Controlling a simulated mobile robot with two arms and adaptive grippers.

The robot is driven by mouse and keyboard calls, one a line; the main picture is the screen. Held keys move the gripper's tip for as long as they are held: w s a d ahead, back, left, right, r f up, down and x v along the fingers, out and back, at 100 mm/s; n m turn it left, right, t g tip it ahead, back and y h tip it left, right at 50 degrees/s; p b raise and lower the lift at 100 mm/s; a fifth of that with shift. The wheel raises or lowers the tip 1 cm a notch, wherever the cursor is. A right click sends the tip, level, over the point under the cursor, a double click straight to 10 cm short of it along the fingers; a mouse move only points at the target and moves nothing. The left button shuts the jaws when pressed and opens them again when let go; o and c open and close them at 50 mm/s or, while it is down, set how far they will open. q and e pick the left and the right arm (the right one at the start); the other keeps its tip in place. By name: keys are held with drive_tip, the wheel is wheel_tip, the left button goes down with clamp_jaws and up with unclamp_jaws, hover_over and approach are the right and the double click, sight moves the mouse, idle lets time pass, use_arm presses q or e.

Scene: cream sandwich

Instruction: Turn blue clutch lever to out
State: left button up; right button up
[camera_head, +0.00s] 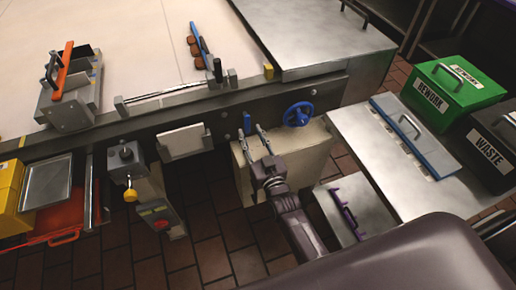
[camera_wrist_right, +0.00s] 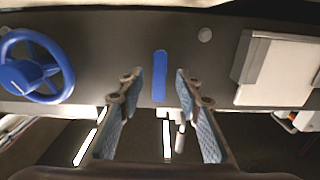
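The blue clutch lever (camera_head: 247,123) is a small upright blue bar on the dark front face of the machine. In the right wrist view the lever (camera_wrist_right: 159,75) stands upright between the two fingertips, with a gap on each side. My right gripper (camera_head: 253,139) is open and empty, pointing at the lever; its fingers (camera_wrist_right: 159,88) also show apart in the wrist view. I cannot tell the exact distance between fingertips and lever. My left gripper is not in view.
A blue handwheel (camera_head: 299,114) is right of the lever in the head view, and a pale plate (camera_head: 184,142) is left. A metal table (camera_head: 385,150) with green and black bins is right.

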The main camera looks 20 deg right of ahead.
drive_tip(key=s, duration=1)
drive_tip(key=shift+s+d, duration=0.15)
drive_tip(key=shift+s, duration=0.1)
drive_tip(key=s+a+f+n+g+y, duration=0.1)
drive_tip(key=s+f+g, duration=0.4)
drive_tip(key=f, duration=0.9)
drive_tip(key=s+a+f+g, duration=0.1)
drive_tip(key=s+f+g, duration=0.2)
drive_tip(key=s+f, duration=0.8)
drive_tip(key=s+d+f+g, duration=0.4)
drive_tip(key=s+f, duration=0.6)
drive_tip(key=s, duration=0.3)
drive_tip(key=s+d+f+n+g+h, duration=0.1)
drive_tip(key=s+d+f+g, duration=0.4)
drive_tip(key=s+f, duration=0.6)
drive_tip(key=shift+s+f+h, duration=0.2)
drive_tip(key=shift+s+h, duration=0.1)
drive_tip(key=shift+s, duration=0.65)
